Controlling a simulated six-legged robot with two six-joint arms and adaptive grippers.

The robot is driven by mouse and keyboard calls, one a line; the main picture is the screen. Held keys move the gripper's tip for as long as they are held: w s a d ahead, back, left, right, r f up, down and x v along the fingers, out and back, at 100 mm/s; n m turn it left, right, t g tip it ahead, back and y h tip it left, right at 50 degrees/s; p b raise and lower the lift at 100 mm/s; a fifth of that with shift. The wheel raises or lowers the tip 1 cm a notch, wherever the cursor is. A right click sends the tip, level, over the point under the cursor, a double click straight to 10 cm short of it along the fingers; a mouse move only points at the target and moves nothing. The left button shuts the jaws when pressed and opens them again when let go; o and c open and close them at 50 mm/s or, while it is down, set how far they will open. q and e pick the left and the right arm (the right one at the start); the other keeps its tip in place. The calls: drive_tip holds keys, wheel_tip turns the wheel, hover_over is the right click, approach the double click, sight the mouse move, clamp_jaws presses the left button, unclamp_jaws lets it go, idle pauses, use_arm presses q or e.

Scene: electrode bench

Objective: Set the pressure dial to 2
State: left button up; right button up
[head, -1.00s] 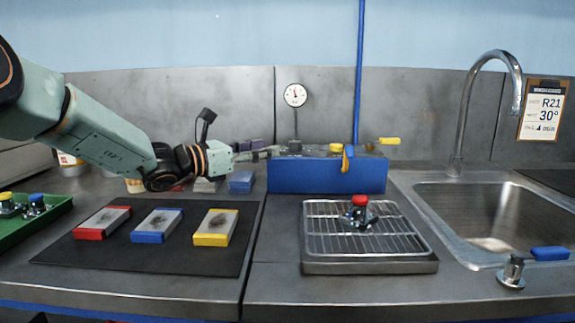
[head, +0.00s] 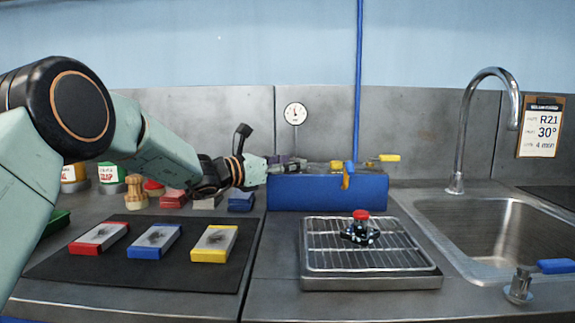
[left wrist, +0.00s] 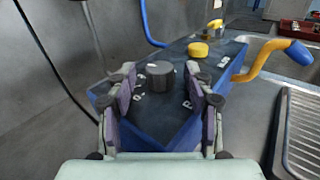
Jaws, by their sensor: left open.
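The blue box (head: 325,192) stands at the back of the bench. The left wrist view shows a round dark grey knob (left wrist: 159,76) on its top, with white letter marks around it. A yellow knob (left wrist: 198,50) sits farther along the same top. A round white gauge (head: 295,113) with a dark needle hangs on the back wall; its numbers are too small to read. My left gripper (head: 288,165) is at the box's left end. In the left wrist view its open fingers (left wrist: 162,88) lie on either side of the grey knob; contact cannot be told. My right gripper is not in view.
A yellow handle (left wrist: 265,60) sticks out from the box's side, and a blue pipe (head: 359,90) rises behind it. A wire-rack tray (head: 315,262) with a red-topped part stands in front. A sink (head: 480,225) is at right, a black mat (head: 60,265) at left.

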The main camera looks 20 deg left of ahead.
use_arm(q)
drive_tip(key=shift+c, duration=0.4)
clamp_jaws()
drive_tip(key=m+h+p, duration=0.1)
drive_tip(key=p, duration=0.1)
drive_tip(key=g+p, duration=0.1)
drive_tip(key=p, duration=0.1)
drive_tip(key=shift+w+a+r+m+g+h, duration=0.2)
drive_tip(key=shift+r+m+g+h, duration=0.1)
drive_tip(key=shift+m+h, duration=0.1)
drive_tip(key=shift+a+f+m+g+h+p, duration=0.1)
drive_tip(key=shift+f+m+g+h+p, duration=0.05)
drive_tip(key=shift+m+g+h+p, duration=0.65)
drive_tip(key=shift+o, duration=0.4)
unclamp_jaws()
drive_tip(key=shift+f, duration=0.1)
